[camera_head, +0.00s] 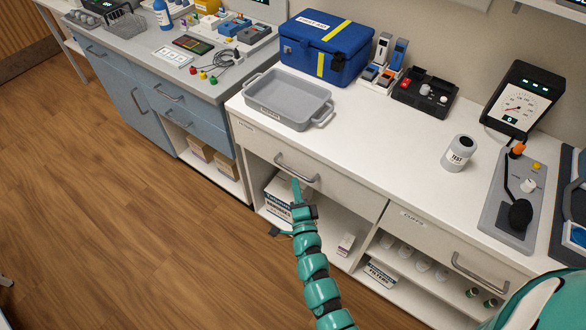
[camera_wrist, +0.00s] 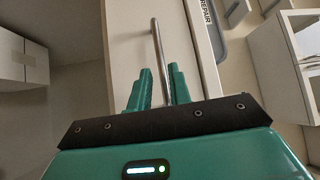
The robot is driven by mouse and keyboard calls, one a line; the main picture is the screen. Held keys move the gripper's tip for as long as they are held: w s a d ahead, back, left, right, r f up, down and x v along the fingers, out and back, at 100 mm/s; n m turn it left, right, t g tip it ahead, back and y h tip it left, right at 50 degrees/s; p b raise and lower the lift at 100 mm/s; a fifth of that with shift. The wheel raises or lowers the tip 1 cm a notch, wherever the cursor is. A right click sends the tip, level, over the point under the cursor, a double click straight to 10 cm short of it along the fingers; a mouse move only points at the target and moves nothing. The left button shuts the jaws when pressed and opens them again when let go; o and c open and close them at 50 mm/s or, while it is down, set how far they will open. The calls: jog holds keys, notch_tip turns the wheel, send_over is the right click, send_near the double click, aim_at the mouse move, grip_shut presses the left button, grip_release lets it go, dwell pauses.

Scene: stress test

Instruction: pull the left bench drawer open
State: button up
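The left bench drawer (camera_head: 262,147) is the pale drawer at the left of the white bench, under the grey tray. Its front looks flush with the bench, so it stands shut. Its metal bar handle (camera_head: 297,168) also shows in the wrist view (camera_wrist: 159,55). My gripper (camera_head: 296,186) is at the handle's right part. In the wrist view its two green fingers (camera_wrist: 160,85) stand on either side of the bar, with a small gap visible. The fingers look open around the bar; whether either touches it is hard to tell.
The right drawer (camera_head: 450,247) of the bench is shut. Open shelves below hold a white box (camera_head: 279,190) and several small items. The wooden floor in front is clear.

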aim_at(293, 170)
jog(key=p+x, duration=0.1)
jog(key=x, duration=0.5)
jog(key=shift+w, duration=0.1)
grip_shut()
